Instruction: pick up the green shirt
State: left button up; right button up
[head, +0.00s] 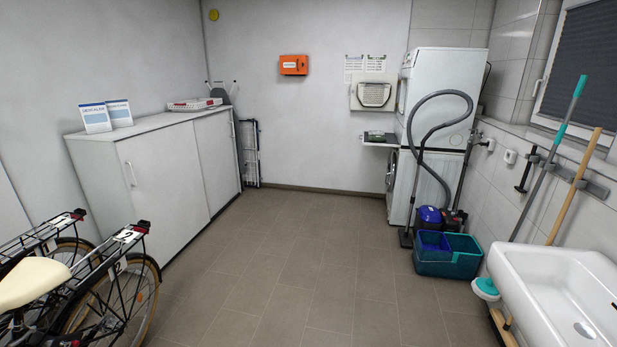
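I see no green shirt in the head view. The stacked dryer (446,82) stands at the back right, white, on top of a washing machine (398,190). I see its side and only a sliver of its front, so its inside is hidden. A small white shelf (376,143) sticks out beside the stack with a flat, partly green item (378,136) on it, too small to identify. Neither of my grippers is in view.
Bicycles (112,290) stand at the lower left by a white cabinet (165,160). A vacuum cleaner (430,215) and a teal bucket (450,262) stand before the machines. A sink (545,262) is at the right. The middle floor (290,255) is clear.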

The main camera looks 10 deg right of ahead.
aim_at(371, 138)
jog(key=i+l+z, duration=0.25)
jog(key=i, duration=0.15)
jog(key=i+z, duration=0.45)
jog(key=i, duration=1.9)
jog(key=i+j+z, duration=0.1)
jog(key=i, duration=1.1)
jog(key=i+j+z, duration=0.2)
jog(key=i, duration=0.3)
jog(key=i+j+z, duration=0.15)
jog(key=i, duration=0.4)
